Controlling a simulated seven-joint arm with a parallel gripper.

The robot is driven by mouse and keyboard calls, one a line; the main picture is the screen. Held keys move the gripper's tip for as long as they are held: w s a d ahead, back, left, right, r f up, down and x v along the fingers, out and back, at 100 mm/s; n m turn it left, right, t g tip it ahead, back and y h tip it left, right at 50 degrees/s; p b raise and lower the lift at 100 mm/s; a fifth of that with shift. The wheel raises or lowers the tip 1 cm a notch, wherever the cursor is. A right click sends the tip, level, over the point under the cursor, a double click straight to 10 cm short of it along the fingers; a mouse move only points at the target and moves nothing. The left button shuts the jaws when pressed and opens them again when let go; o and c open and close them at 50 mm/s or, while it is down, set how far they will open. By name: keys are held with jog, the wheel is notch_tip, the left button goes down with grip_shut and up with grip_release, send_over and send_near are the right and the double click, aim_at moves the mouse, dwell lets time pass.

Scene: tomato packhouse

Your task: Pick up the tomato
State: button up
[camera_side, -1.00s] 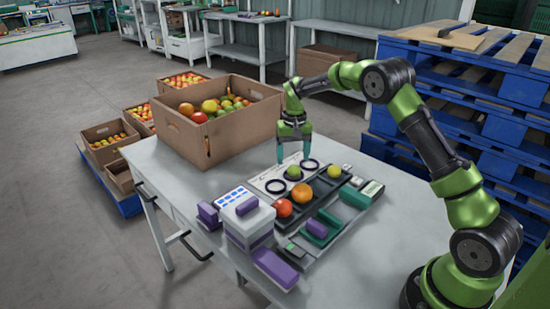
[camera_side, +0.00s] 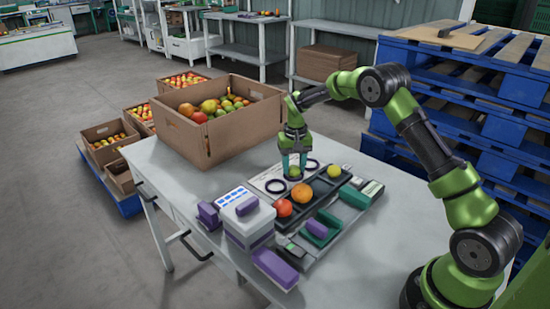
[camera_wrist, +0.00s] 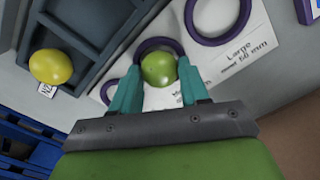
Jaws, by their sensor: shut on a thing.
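A green tomato (camera_wrist: 159,68) sits between the two teal fingers of my gripper (camera_side: 294,166) in the wrist view. The fingers are shut on it from both sides. In the side view my gripper points down over the white sizing card (camera_wrist: 262,58) and mostly hides the tomato. Behind the tomato a dark purple ring (camera_wrist: 150,44) shows on the card. I cannot tell whether the tomato touches the card. A yellow tomato (camera_side: 334,171), an orange one (camera_side: 302,193) and a red one (camera_side: 284,208) sit on or by the dark tray.
A cardboard box (camera_side: 205,140) of tomatoes stands at the back left of the table. A white device (camera_side: 248,216) and purple blocks (camera_side: 274,267) lie at the front. Blue pallets (camera_side: 500,125) stand behind, at right. The table's right side is mostly clear.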

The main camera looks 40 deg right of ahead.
aim_at(294, 166)
jog(key=shift+r, duration=0.1)
jog(key=shift+r, duration=0.6)
notch_tip(294, 166, up, 3)
jog(key=shift+f, duration=0.2)
jog(key=s+a, duration=0.1)
jog(key=s, duration=0.3)
jog(key=s+a, duration=0.1)
jog(key=s, duration=0.4)
jog(key=s+a+r, duration=0.1)
jog(key=s, duration=0.4)
jog(key=shift+s+a, duration=0.2)
jog(key=shift+a, duration=0.1)
jog(key=s, duration=0.6)
jog(key=shift+s+a+r, duration=0.15)
jog(key=shift+a+r, duration=0.05)
jog(key=shift+r, duration=0.1)
jog(key=shift+f, duration=1.85)
jog(key=shift+f, duration=0.6)
